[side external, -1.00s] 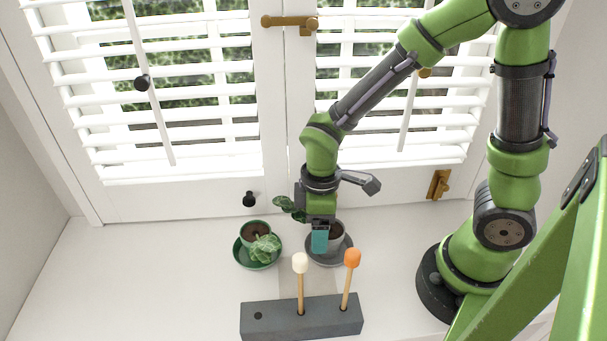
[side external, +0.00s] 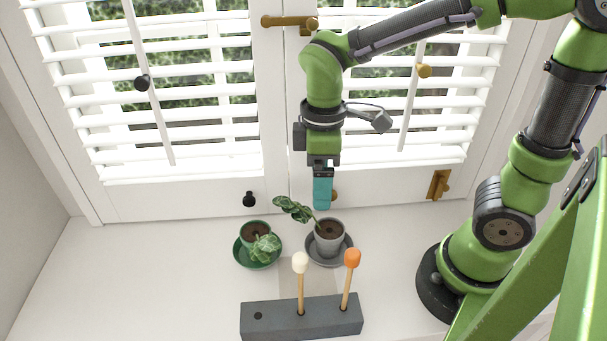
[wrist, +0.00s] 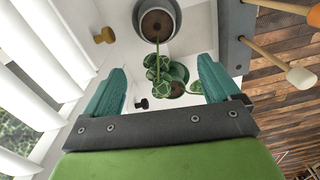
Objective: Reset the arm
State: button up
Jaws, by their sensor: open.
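My gripper (side external: 322,192) is raised above the white sill, in front of the window shutters, with its teal fingers pointing down. In the wrist view its two fingers (wrist: 165,88) stand wide apart with nothing held between them. Below it is a grey pot (side external: 329,237) with a leaning leafy plant, on a grey saucer (side external: 345,258). The grey pot also shows in the wrist view (wrist: 172,8). The gripper is clear of the pot and plant.
A green pot (side external: 245,228) with a plant stands on a green saucer (side external: 240,258) to the left. A grey block (side external: 280,322) in front holds a white-headed stick (side external: 300,263) and an orange-headed stick (side external: 352,258) upright. Shutters with knobs and latches (side external: 438,184) stand behind.

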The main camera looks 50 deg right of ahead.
jog(key=s+d+r+m+t+y, duration=0.1)
jog(key=s+d+r+m+t, duration=0.2)
jog(key=m, duration=0.8)
notch_tip(320, 180, up, 4)
jog(key=d+t, duration=0.2)
jog(key=t, duration=0.2)
jog(key=shift+s+d+f+m+y, duration=0.2)
jog(key=shift+s+d+m+y, duration=0.1)
jog(key=shift+d+m+y, duration=0.1)
jog(key=shift+s+d+r+t, duration=0.15)
jog(key=shift+d+r+t, duration=0.05)
jog(key=shift+r+t, duration=0.1)
jog(key=c, duration=1)
